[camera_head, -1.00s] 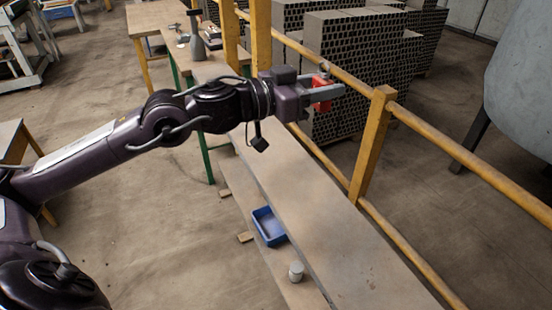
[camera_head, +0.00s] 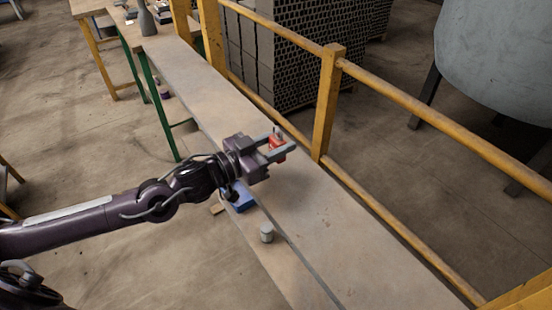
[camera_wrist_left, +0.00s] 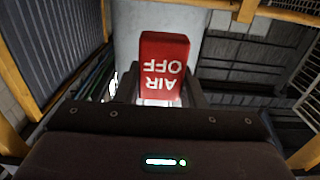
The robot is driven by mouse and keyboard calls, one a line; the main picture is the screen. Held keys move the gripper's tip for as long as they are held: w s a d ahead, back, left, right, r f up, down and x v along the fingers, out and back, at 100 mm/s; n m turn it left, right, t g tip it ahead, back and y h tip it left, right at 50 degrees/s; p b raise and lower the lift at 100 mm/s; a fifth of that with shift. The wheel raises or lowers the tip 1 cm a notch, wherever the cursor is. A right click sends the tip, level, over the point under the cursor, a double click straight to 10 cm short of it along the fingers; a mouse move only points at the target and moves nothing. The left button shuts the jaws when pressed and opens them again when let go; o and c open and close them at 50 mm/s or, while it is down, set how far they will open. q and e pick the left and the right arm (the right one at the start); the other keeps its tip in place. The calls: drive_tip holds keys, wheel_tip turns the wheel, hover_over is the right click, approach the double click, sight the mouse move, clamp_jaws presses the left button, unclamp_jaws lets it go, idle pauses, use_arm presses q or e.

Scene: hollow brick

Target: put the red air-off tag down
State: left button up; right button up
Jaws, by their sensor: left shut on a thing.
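The red air-off tag (camera_head: 277,142) is between the fingers of my left gripper (camera_head: 279,148), over the long pale bench top (camera_head: 335,215). I cannot tell how far above the surface it is. In the left wrist view the tag (camera_wrist_left: 164,55) shows its white AIR OFF lettering upside down, between the two fingers (camera_wrist_left: 165,92). My left gripper is shut on it. My right gripper is not in view.
A yellow railing (camera_head: 328,100) runs along the bench's right side. A blue tray (camera_head: 243,200), partly hidden by my arm, and a small grey can (camera_head: 267,232) are on the lower board. A grey bottle-shaped thing (camera_head: 146,20) stands at the far end. The near bench top is clear.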

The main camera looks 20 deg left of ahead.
use_arm(q)
drive_tip(key=shift+f, duration=2.85)
drive_tip(key=shift+f, duration=0.1)
drive_tip(key=o, duration=1)
